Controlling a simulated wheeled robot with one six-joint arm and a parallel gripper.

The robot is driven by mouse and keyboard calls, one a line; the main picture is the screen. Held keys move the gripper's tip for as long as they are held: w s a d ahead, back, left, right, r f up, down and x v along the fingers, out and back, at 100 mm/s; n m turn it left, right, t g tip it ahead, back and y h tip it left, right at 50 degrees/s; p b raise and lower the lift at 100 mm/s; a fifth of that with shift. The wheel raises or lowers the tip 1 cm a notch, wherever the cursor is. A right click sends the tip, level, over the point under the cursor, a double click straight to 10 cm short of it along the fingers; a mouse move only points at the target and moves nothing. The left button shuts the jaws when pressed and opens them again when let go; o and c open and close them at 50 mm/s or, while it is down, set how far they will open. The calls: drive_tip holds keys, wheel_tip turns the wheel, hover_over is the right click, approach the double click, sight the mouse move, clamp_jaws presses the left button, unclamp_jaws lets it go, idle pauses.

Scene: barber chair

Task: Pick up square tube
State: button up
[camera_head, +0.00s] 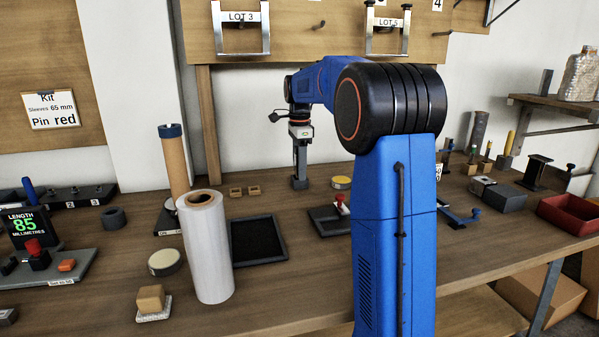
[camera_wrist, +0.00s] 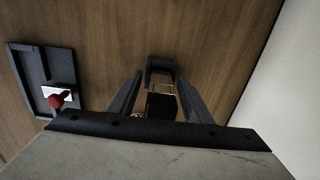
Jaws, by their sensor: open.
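The square tube (camera_wrist: 160,105) appears as a dark square-ended piece with pale edges, between my fingers in the wrist view. It seems to stand upright at a dark square foot (camera_wrist: 161,66) on the wooden bench. My gripper (camera_wrist: 160,79) is open, with one finger on each side of it; I cannot tell whether either finger touches it. In the head view my gripper (camera_head: 299,150) points down at the back of the bench, above the dark foot (camera_head: 299,183). The tube is hard to tell apart from my fingers there.
A dark tray (camera_head: 258,241) lies front left of my gripper. Another tray (camera_head: 325,222) with a red-knobbed piece (camera_head: 341,204) is to its right; that tray also shows in the wrist view (camera_wrist: 30,75).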

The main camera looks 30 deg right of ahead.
clamp_jaws()
drive_tip(key=shift+r, duration=0.1)
drive_tip(key=shift+r, duration=1.7)
drive_tip(key=s+a, duration=0.2)
drive_tip(key=s, duration=0.6)
drive_tip(key=s+a, duration=0.3)
drive_tip(key=s, duration=0.6)
drive_tip(key=shift+s, duration=0.15)
